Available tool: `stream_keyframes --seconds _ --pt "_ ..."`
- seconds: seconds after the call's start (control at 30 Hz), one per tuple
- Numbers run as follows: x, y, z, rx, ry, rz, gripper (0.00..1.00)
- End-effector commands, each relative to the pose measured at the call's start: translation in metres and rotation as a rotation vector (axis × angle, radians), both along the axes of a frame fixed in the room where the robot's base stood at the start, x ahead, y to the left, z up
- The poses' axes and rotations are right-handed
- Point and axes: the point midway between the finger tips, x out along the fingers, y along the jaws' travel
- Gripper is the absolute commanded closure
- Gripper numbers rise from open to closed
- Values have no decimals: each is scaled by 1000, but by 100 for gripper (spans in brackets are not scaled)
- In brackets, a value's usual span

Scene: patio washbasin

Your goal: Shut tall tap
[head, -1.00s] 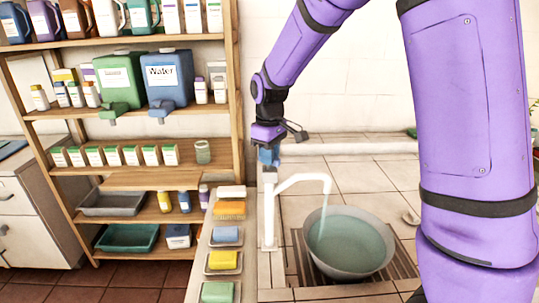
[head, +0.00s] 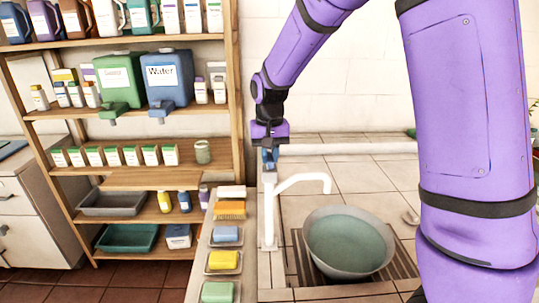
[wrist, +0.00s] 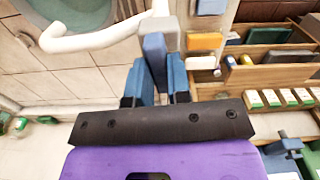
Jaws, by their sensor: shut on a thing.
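The tall white tap (head: 268,215) stands at the left of the basin, its spout (head: 303,181) reaching right over a grey bowl (head: 312,262). No water stream shows below the spout; the bowl holds greenish water. My gripper (head: 269,160) points down at the top of the tap. In the wrist view, the gripper's blue fingers (wrist: 157,82) are on both sides of the tap's blue-grey lever (wrist: 154,52), shut on it. The white spout (wrist: 95,38) shows at the upper left there. The finger contact is partly hidden in the head view.
A ledge left of the tap holds several sponges and soaps on dishes (head: 225,260). Wooden shelves (head: 130,180) with bottles, boxes, trays and two dispensers stand at the left. The tiled counter right of the tap is mostly clear.

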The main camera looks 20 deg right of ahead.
Motion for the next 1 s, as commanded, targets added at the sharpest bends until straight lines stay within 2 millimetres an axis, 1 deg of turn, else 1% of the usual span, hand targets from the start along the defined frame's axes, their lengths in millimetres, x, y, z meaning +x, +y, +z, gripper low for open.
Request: stream_keyframes --seconds 0.3,0.8,0.83,0.87,0.9,0.93,1.0 --pt "0 0 -1 -1 1 -104 100" --pt "0 0 -1 0 2 -122 100" --pt "0 0 -1 0 2 -121 77" --pt "0 0 -1 0 2 -121 70" --pt "0 0 -1 0 1 -121 61" --pt "0 0 -1 0 1 -121 56" --pt "0 0 -1 0 1 -120 56"
